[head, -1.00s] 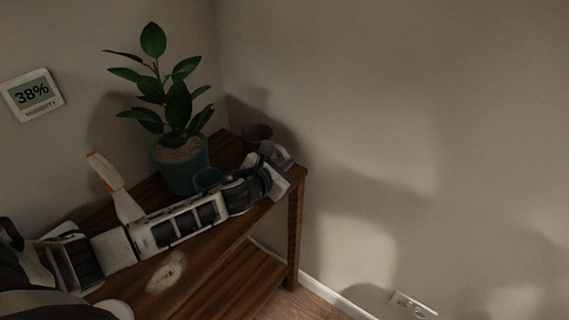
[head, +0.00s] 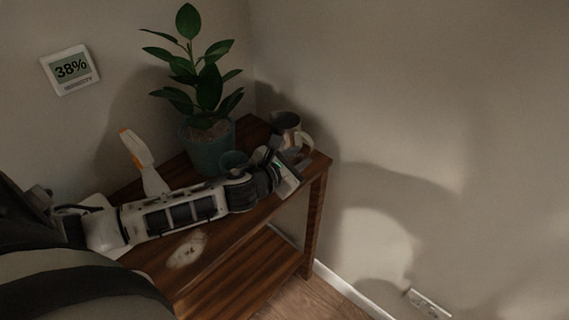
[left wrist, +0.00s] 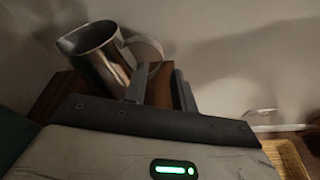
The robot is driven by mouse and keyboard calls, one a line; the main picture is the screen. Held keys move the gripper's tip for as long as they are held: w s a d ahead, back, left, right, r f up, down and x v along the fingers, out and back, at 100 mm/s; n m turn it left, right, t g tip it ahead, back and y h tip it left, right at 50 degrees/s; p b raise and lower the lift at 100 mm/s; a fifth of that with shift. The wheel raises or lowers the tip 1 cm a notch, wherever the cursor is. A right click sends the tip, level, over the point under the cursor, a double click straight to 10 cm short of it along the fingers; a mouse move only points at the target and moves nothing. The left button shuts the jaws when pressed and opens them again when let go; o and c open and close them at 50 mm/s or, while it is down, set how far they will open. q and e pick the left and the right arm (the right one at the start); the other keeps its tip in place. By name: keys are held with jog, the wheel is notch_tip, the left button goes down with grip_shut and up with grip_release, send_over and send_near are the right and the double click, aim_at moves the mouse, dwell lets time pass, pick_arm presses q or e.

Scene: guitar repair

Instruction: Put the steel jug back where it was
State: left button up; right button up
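The steel jug (head: 284,131) stands upright on the back right corner of the wooden table (head: 253,130), its handle towards the right. It also shows in the left wrist view (left wrist: 100,58), with its handle just beyond the fingers. My left gripper (head: 288,172) is in front of the jug, near the table's right edge. In the left wrist view its two fingers (left wrist: 160,92) stand apart with a gap between them, and it looks empty. The jug appears free of the gripper. My right gripper is in neither view.
A potted plant (head: 206,150) stands left of the jug. A white and orange bottle (head: 145,163) stands further left. Walls close off the back and right.

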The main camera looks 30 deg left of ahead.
pick_arm(q)
jog(key=v, duration=0.6)
jog(key=s+d+f+m+g, duration=0.1)
jog(key=s+d+f+m, duration=0.3)
jog(key=m, duration=0.7)
jog(key=s+d+f+m+g+h, duration=0.1)
jog(key=s+d+f+m, duration=0.4)
jog(key=m, duration=0.6)
jog(key=s+d+f+m+g+h, duration=0.1)
jog(key=s+d+f+m, duration=0.3)
jog(key=m, duration=0.7)
jog(key=s+d+g, duration=0.1)
jog(key=s, duration=0.1)
jog(key=shift+s+f+m+g, duration=0.25)
jog(key=shift+s+m+g, duration=0.05)
jog(key=shift+d, duration=0.1)
